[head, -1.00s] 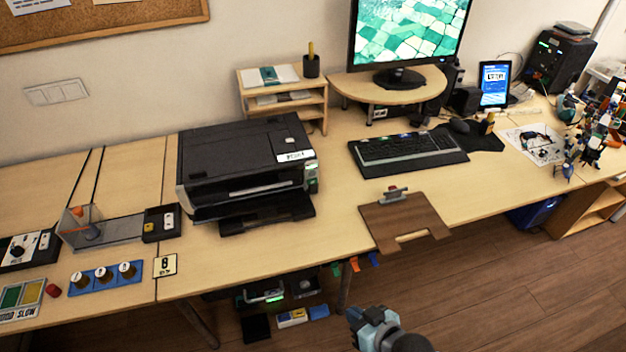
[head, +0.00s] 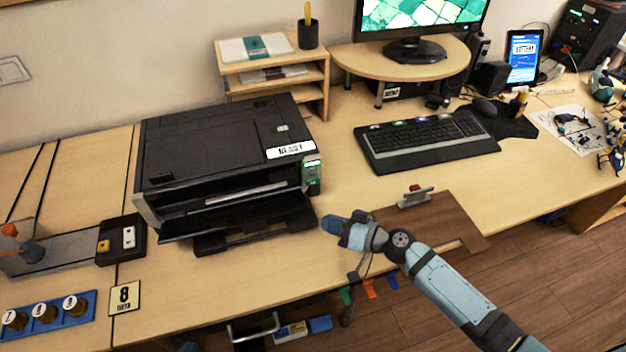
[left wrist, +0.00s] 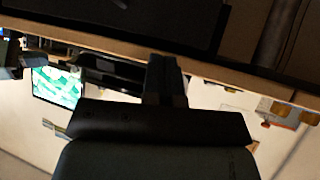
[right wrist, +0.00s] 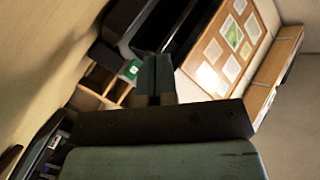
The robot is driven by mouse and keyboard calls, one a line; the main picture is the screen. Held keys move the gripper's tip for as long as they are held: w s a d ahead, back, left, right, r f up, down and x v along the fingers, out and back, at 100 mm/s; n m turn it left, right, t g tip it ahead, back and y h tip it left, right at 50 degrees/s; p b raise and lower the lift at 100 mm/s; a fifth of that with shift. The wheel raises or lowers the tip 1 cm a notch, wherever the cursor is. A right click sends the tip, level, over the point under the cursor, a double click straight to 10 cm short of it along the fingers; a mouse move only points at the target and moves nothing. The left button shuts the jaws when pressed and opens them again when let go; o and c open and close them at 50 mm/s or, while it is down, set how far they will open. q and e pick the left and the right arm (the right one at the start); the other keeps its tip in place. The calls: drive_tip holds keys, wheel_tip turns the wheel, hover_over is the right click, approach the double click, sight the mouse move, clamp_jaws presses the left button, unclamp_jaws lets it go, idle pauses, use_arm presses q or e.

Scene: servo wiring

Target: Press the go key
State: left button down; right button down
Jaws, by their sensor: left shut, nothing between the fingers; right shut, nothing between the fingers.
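No key with a readable "go" label shows. A black printer (head: 225,165) stands on the desk, with a small green-lit panel (head: 312,168) at its front right corner. A small black box (head: 120,240) with a yellow and a white key sits to its left. A black keyboard (head: 425,140) with several coloured lit marks on its top edge lies to the right. My right gripper (head: 332,225) is shut and empty, just right of the printer's tray; its fingers show in the right wrist view (right wrist: 155,72). My left gripper (left wrist: 165,75) is shut, empty and outside the head view.
A brown clipboard (head: 430,225) lies at the desk's front edge beneath my right arm. A wooden shelf (head: 325,95) and a monitor stand (head: 400,65) stand behind. A blue tray with several knobs (head: 45,313) and a card marked 8 (head: 125,298) lie front left. Bare desk separates printer and keyboard.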

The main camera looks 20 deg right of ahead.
sight(313, 182)
use_arm(q)
drive_tip(key=shift+s+a, duration=0.15)
drive_tip(key=shift+a, duration=0.05)
use_arm(e)
drive_tip(key=shift+w, duration=0.3)
drive_tip(key=w, duration=0.6)
drive_tip(key=shift+w+a+f, duration=0.1)
drive_tip(key=shift+w+a, duration=0.05)
drive_tip(key=shift+w, duration=0.15)
drive_tip(key=shift+w+b, duration=0.3)
drive_tip(key=shift+w, duration=0.4)
use_arm(q)
drive_tip(key=shift+w+d+r, duration=0.1)
drive_tip(key=shift+w+d, duration=0.1)
drive_tip(key=shift+w, duration=0.1)
drive_tip(key=shift+s+a+f, duration=0.15)
drive_tip(key=shift+a+f, duration=0.05)
drive_tip(key=shift+f, duration=0.2)
drive_tip(key=shift+d+r, duration=0.2)
drive_tip(key=shift+r, duration=0.05)
